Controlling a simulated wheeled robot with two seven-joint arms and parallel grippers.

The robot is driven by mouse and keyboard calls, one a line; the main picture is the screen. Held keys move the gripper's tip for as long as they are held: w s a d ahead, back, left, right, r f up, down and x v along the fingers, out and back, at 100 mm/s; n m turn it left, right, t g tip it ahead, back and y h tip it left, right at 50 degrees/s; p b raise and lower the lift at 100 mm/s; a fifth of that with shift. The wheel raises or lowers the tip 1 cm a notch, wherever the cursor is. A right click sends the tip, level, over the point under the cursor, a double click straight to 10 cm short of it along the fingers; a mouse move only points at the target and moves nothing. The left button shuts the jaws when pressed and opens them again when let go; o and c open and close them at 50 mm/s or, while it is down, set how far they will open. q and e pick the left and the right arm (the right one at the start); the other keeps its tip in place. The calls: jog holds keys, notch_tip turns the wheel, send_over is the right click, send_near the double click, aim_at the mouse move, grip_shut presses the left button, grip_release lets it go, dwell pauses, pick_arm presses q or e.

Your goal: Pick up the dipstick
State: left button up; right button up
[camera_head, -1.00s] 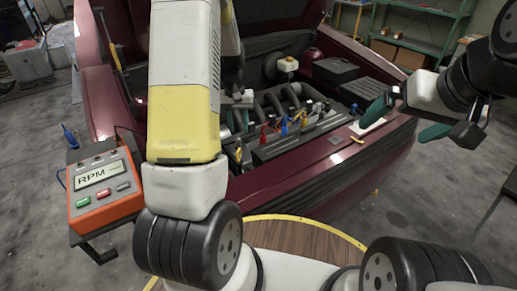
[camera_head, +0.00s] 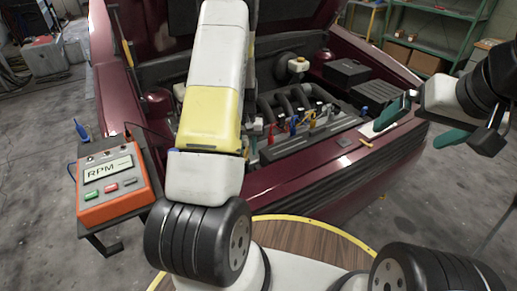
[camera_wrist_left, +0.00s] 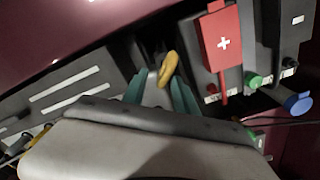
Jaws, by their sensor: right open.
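The dipstick's yellow looped handle (camera_wrist_left: 169,68) shows in the left wrist view, just beyond my left gripper's teal fingertips. Its shaft runs down into the dark gap of the engine bay and is mostly hidden. My left gripper (camera_wrist_left: 160,94) is open, with a finger on each side of the line towards the handle; I cannot tell whether either touches it. In the head view my own left arm hides this gripper. My right gripper (camera_head: 421,126) is open and empty, in front of the car's right front corner.
The engine (camera_head: 292,125) with coloured leads sits in the open bay of the dark red car (camera_head: 300,178). In the left wrist view a red box with a white cross (camera_wrist_left: 222,45) is right of the handle. An orange RPM meter (camera_head: 113,183) stands at left.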

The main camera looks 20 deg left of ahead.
pick_arm(q)
grip_shut()
dwell(1.4)
